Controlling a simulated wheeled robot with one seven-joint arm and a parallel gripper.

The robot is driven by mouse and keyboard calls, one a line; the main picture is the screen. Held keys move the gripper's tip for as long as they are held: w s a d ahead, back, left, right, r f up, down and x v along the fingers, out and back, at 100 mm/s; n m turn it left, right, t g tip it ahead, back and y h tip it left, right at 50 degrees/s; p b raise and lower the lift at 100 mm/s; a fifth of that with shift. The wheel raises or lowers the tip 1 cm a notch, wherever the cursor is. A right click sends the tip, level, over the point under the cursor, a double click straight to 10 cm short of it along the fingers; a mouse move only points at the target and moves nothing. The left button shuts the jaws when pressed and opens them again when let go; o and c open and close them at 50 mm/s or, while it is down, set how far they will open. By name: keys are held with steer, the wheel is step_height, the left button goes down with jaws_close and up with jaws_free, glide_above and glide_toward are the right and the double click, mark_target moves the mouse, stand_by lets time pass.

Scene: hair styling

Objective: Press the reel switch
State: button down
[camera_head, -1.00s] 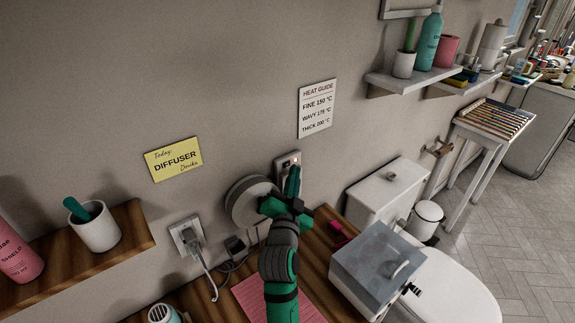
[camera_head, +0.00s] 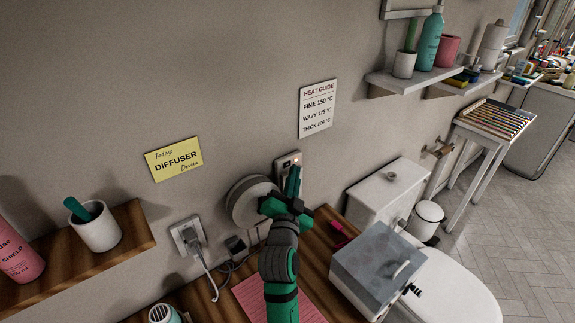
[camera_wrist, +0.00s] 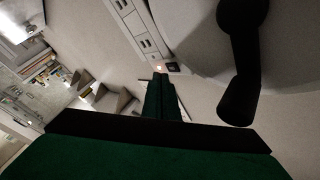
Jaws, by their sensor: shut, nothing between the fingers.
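The reel (camera_head: 247,203) is a round grey-white drum on the wall above the wooden counter, partly hidden by my arm. Just right of it is a pale wall plate (camera_head: 281,168) with a small glowing light (camera_head: 297,161), which I take for the reel switch. My green gripper (camera_head: 292,180) is shut and empty, its tips in front of the plate's lower part and hiding some of it. In the wrist view the closed fingertips (camera_wrist: 160,80) lie just short of the glowing light (camera_wrist: 158,68). I cannot tell whether they touch the plate.
A socket with a plug (camera_head: 188,238) and cord is at the left. A pink striped mat (camera_head: 250,298) lies on the counter below my arm. A grey box (camera_head: 372,268) stands at the right. A black curved part (camera_wrist: 241,60) is close in the wrist view.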

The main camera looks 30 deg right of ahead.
steer(key=shift+w, duration=0.1)
stand_by(0.5)
steer(key=shift+w, duration=0.3)
steer(key=shift+w, duration=0.35)
stand_by(0.6)
steer(key=shift+s+a, duration=0.1)
steer(key=shift+s, duration=0.7)
steer(key=shift+s+d, duration=0.15)
steer(key=shift+s, duration=1.1)
steer(key=shift+s+d, duration=0.1)
steer(key=shift+s, duration=1.1)
